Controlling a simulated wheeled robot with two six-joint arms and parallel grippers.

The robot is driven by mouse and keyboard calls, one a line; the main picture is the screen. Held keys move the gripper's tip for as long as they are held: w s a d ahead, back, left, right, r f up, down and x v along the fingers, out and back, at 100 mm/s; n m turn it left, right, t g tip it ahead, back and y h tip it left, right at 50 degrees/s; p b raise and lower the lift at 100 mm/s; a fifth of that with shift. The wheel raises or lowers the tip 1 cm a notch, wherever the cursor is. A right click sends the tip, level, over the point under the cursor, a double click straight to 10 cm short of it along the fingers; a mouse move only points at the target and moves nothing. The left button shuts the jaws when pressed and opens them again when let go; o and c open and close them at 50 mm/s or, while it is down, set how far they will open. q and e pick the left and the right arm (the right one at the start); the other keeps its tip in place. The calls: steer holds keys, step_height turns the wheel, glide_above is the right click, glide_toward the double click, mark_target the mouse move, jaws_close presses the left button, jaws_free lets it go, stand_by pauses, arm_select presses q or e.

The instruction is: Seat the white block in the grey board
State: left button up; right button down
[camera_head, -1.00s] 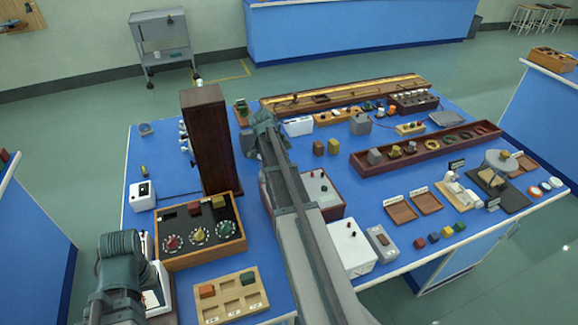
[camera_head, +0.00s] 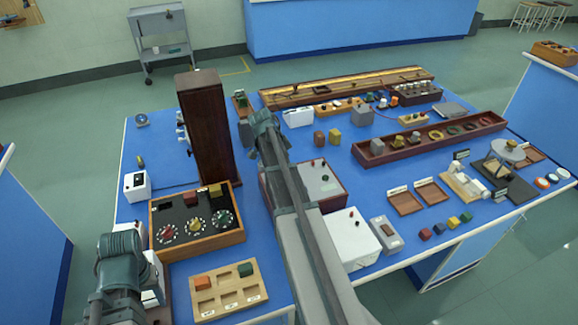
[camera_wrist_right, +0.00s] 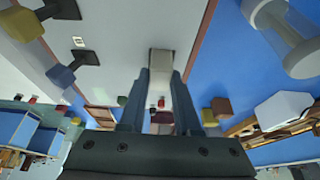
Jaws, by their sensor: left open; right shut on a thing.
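In the right wrist view my right gripper (camera_wrist_right: 160,90) is shut on the white block (camera_wrist_right: 163,63), which sticks out past the fingertips. The pale grey board (camera_wrist_right: 110,25) fills the upper left behind it; I cannot tell whether block and board touch. A yellow block (camera_wrist_right: 22,22) and a blue block (camera_wrist_right: 60,77) sit on dark mounts on the board. In the head view my right arm reaches up the middle, and its gripper and the white block are hidden. My left gripper (camera_head: 125,258) is at the lower left, open, its fingertips hard to make out.
A tall dark wooden cabinet (camera_head: 203,125) stands left of my right arm. A wooden dial box (camera_head: 200,238) and a tan socket tray (camera_head: 228,290) lie nearer. A grey-topped box (camera_head: 318,180) and a white box (camera_head: 350,238) are right of the arm.

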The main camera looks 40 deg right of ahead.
arm_select(q)
steer(key=shift+f, duration=0.1)
arm_select(e)
steer(key=shift+f, duration=0.15)
steer(key=c, duration=0.5)
jaws_free()
steer(key=shift+c, duration=0.2)
arm_select(q)
step_height(320, 180, up, 13)
steer(key=p, duration=1.2)
steer(key=shift+p, duration=0.4)
arm_select(e)
steer(key=v, duration=1.3)
steer(key=shift+r, duration=0.4)
arm_select(q)
steer(key=shift+f, duration=0.15)
